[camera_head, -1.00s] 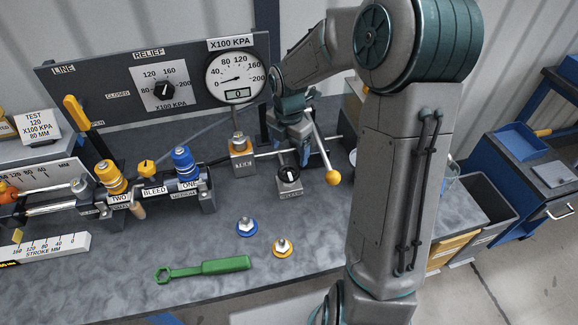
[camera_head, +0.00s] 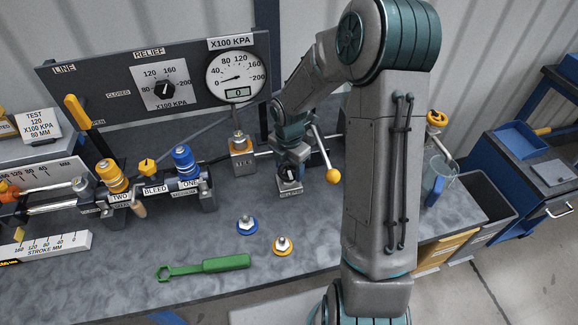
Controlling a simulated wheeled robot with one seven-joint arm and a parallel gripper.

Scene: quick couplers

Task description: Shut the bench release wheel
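The release wheel (camera_head: 289,174) is a small dark knob with a pale mark. It sits on a grey block with a small, hard-to-read label on the bench, beside the yellow-ended pump lever. My gripper (camera_head: 291,158) points down just behind and above the wheel, overlapping its far side in the view. I cannot tell whether it touches the wheel. Its fingertips are too small and partly hidden to show whether they are open or shut.
The pump lever's yellow ball (camera_head: 333,176) stands close right of my gripper. A yellow tee block (camera_head: 242,160) is to the left. Blue (camera_head: 247,226) and yellow (camera_head: 283,246) couplers and a green spanner (camera_head: 204,267) lie in front. The gauge panel (camera_head: 100,95) stands behind.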

